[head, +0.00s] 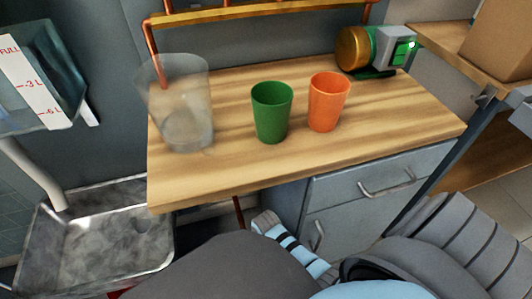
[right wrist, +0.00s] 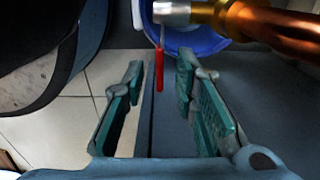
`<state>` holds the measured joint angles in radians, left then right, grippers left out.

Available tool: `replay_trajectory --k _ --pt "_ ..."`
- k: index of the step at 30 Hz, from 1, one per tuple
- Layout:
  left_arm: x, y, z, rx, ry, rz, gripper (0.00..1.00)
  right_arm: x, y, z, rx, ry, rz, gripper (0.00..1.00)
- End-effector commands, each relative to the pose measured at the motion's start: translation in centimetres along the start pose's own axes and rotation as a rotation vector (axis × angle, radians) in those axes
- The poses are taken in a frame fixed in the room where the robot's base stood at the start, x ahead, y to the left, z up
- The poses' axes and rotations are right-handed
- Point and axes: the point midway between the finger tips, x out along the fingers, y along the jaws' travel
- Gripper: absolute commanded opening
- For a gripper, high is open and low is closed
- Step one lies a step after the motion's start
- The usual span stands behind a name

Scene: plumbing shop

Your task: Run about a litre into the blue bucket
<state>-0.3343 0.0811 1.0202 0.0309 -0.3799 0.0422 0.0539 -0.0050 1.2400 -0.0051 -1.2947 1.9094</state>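In the right wrist view, the blue bucket (right wrist: 207,46) shows in part at the top, behind a copper pipe (right wrist: 270,28) with a silver end fitting (right wrist: 172,12). A thin lever with a red grip (right wrist: 159,70) hangs below the fitting. My right gripper (right wrist: 160,64) is open, its teal pads on either side of the red grip in the picture, with gaps on both sides. In the head view, a clear tank (head: 55,85) with a scale strip marked FULL, 3 L and 6 L is at the left. I cannot read its water level. My left gripper is not in view.
A wooden worktop (head: 215,185) carries a clear beaker (head: 188,115), a green cup (head: 271,115), an orange cup (head: 328,103) and a green-and-copper pump (head: 354,50). A metal basin (head: 100,245) stands lower left. A cardboard box (head: 500,40) is at right. The front worktop is clear.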

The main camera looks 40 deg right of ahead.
Motion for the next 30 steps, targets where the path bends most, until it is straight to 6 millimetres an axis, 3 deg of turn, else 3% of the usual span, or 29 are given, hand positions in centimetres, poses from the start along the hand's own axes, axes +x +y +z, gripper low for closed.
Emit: replay_trajectory --k 10,15,25,30 --pt "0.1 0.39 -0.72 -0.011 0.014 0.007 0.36 0.6 -0.02 0.01 -0.001 0.0 -0.001 0.26" --pt "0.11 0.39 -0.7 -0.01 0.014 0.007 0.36 0.59 -0.01 0.01 -0.001 0.0 -0.001 0.01" --pt "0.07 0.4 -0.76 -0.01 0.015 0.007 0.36 0.61 0.02 -0.01 -0.002 -0.003 0.0 0.0" --pt "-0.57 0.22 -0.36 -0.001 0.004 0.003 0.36 1.01 0.11 -0.23 -0.003 -0.099 0.004 0.0"
